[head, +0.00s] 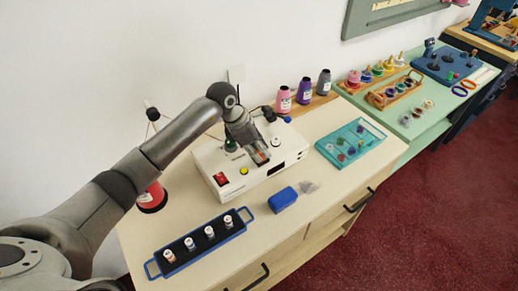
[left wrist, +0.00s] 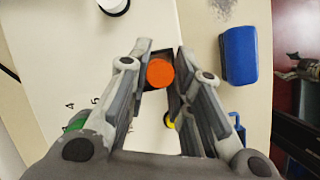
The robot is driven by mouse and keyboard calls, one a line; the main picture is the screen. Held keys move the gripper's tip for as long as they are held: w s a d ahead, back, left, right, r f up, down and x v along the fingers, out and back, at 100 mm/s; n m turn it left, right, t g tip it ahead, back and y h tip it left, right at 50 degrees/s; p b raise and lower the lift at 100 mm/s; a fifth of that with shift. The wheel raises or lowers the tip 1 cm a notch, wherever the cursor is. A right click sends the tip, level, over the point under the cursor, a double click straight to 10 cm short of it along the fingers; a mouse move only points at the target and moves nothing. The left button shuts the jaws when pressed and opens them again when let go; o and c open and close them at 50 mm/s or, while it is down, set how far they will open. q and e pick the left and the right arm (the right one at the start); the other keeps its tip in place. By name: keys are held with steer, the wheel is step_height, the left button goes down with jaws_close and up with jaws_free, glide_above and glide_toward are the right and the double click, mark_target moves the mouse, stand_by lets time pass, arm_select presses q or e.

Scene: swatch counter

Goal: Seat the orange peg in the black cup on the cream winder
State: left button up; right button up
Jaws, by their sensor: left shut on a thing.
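The cream winder (head: 222,163) is a box on the counter with a red switch, a yellow button and a dark window on its front. My left gripper (head: 261,156) is over the winder's top. In the left wrist view, my left gripper (left wrist: 160,76) is shut on the orange peg (left wrist: 160,72), whose round end faces the camera between the fingertips. A dark patch shows just around and behind the peg; I cannot tell whether it is the black cup, nor whether the peg is inside it.
A blue block (head: 283,199) lies in front of the winder. A blue rack (head: 196,251) with several small spools stands at the front left. A teal tray (head: 326,149) is to the right. Cones of thread (head: 283,100) stand behind. A red spool (head: 152,199) is at the left.

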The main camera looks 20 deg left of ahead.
arm_select(q)
steer(key=o, duration=0.9)
steer(key=shift+c, duration=0.2)
steer(key=v, duration=1.2)
